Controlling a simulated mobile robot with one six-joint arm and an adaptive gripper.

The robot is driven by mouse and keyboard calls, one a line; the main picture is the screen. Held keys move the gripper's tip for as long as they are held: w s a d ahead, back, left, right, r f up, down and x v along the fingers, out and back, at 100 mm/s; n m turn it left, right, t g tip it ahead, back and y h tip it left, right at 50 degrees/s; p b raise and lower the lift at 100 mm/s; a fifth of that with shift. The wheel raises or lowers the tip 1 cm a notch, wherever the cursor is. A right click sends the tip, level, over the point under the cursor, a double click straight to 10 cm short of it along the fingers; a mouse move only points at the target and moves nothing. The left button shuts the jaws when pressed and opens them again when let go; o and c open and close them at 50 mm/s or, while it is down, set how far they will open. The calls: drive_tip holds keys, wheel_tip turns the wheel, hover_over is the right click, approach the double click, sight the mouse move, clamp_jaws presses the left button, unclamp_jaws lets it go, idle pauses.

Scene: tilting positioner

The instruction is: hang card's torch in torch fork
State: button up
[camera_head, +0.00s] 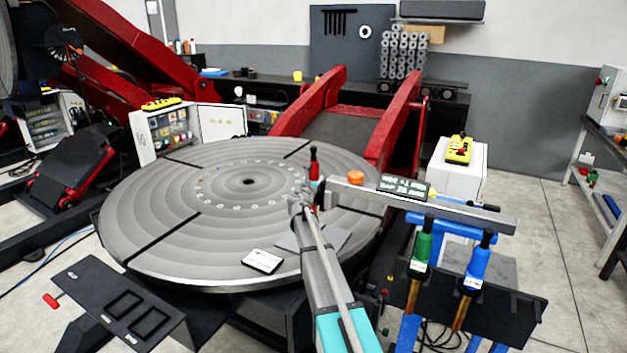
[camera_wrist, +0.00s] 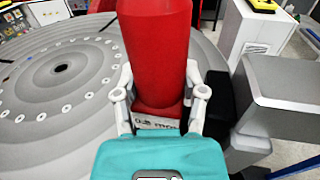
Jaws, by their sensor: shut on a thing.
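My gripper (camera_head: 306,200) is shut on a red torch (camera_head: 314,170), which stands roughly upright above the right part of the turntable. In the wrist view the red torch (camera_wrist: 156,50) rises between the fingers of my gripper (camera_wrist: 160,100); a white label with partly hidden print shows at its base. A green torch (camera_head: 421,245) and a blue torch (camera_head: 477,262) hang upright side by side at a dark rack (camera_head: 512,310) on the right. The fork slots are too small to make out. A white card (camera_head: 262,261) lies on the turntable; its print is unreadable.
The round grey turntable (camera_head: 150,220) fills the middle. A grey beam (camera_head: 470,212) on a blue stand runs right of my gripper, bearing a dark sign (camera_head: 403,186) and an orange knob (camera_head: 355,177). Red arms (camera_head: 395,125) rise behind. A yellow pendant (camera_head: 459,150) sits on a white cabinet.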

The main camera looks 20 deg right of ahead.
drive_tip(key=shift+s+f, duration=0.2)
drive_tip(key=shift+s, duration=0.15)
idle(0.3)
drive_tip(key=o, duration=1.2)
drive_tip(key=shift+o, duration=0.2)
drive_tip(key=shift+s+f, duration=0.1)
drive_tip(key=shift+s+a, duration=0.25)
drive_tip(key=shift+s, duration=0.1)
drive_tip(key=v, duration=1.1)
drive_tip(key=shift+w+a, duration=0.25)
